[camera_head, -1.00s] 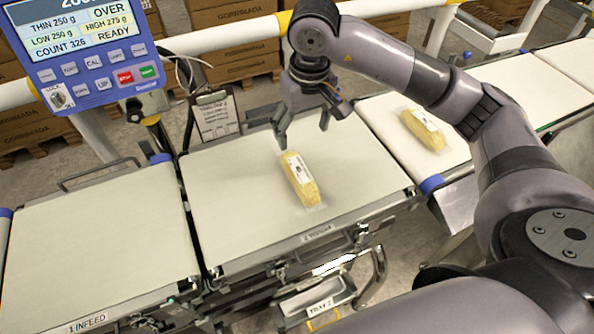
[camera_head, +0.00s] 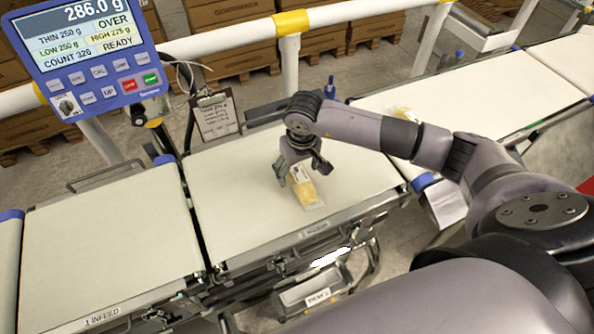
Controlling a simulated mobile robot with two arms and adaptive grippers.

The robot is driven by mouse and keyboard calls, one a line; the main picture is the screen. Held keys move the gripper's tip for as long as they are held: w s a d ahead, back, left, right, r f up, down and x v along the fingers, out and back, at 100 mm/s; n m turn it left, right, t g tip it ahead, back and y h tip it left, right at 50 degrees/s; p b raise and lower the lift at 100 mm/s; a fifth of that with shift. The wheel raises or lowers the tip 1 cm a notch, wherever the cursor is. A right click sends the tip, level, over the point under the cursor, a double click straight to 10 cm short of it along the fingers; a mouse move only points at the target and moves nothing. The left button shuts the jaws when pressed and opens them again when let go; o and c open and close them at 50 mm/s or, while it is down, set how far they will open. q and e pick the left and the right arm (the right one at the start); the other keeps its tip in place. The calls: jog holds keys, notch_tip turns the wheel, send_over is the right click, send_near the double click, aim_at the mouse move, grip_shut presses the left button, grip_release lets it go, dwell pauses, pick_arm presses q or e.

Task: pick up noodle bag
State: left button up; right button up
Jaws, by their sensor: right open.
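The noodle bag (camera_head: 305,190), a clear pack of yellow noodles with a white label, lies on the weighing belt (camera_head: 235,215). My right gripper (camera_head: 300,177) is open and low over the far end of the bag, with its fingers around that end. Whether the fingers touch the bag cannot be told. The gripper hides part of the bag's far end. A second noodle bag (camera_head: 400,112) lies on the belt to the right and is mostly hidden behind my right arm. My left gripper is not in view.
The display (camera_head: 90,45) at the upper left reads 286.0 g and OVER. The infeed belt (camera_head: 105,240) on the left is empty. A clipboard (camera_head: 217,117) stands behind the weighing belt. White guard rails (camera_head: 290,70) run along the back. A tray (camera_head: 318,292) sits below the front edge.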

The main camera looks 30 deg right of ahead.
aim_at(297, 170)
jog(key=shift+w+f, duration=0.1)
jog(key=shift+f, duration=1)
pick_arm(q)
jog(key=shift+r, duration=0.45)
pick_arm(e)
jog(key=shift+c, duration=0.6)
jog(key=c, duration=1.5)
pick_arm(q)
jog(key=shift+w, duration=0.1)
pick_arm(e)
jog(key=shift+r, duration=0.15)
jog(key=shift+w+r, duration=0.15)
jog(key=shift+r, duration=0.45)
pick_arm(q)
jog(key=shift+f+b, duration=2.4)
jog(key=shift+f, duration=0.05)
pick_arm(e)
jog(key=shift+r, duration=9.3)
